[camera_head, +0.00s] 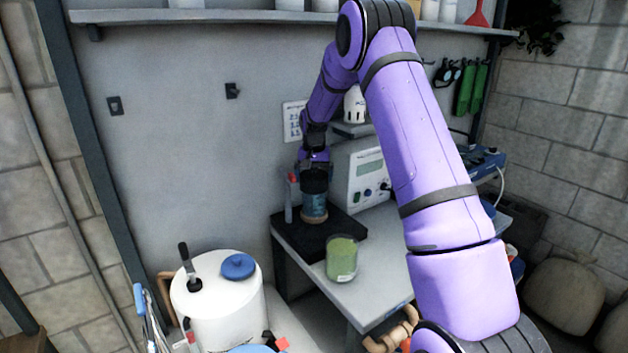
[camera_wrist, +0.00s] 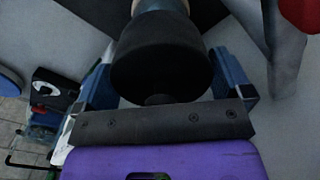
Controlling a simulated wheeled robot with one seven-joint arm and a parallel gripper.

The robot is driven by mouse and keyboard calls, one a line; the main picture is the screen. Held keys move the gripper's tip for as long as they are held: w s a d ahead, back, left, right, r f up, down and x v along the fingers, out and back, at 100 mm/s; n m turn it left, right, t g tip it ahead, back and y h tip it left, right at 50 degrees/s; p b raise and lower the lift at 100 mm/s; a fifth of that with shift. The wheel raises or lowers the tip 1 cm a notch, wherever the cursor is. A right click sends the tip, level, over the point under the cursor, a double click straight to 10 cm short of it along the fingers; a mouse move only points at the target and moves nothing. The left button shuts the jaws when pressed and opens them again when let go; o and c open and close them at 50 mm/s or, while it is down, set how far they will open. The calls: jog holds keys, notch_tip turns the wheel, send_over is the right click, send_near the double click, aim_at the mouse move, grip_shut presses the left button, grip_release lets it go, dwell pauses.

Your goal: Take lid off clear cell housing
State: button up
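The clear cell housing (camera_head: 314,207) stands upright on a black mat on the bench in the head view, with bluish contents and a tan band low down. Its black lid (camera_head: 314,182) is on its top; in the wrist view the wide dark lid (camera_wrist: 160,65) fills the middle, with a sliver of the pale blue housing (camera_wrist: 160,4) beyond it. My gripper (camera_head: 314,168) reaches down from above at the lid. In the wrist view the blue fingers of my gripper (camera_wrist: 163,58) lie along both sides of the lid and appear to touch it.
A red-capped tube (camera_head: 289,198) stands close left of the housing on the black mat (camera_head: 342,236). A green jar (camera_head: 341,259) is at the bench's front. A white instrument box (camera_head: 362,172) stands behind right. A white drum (camera_head: 220,305) is lower left.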

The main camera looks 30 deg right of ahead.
jog(key=c, duration=0.3)
jog(key=shift+c, duration=0.2)
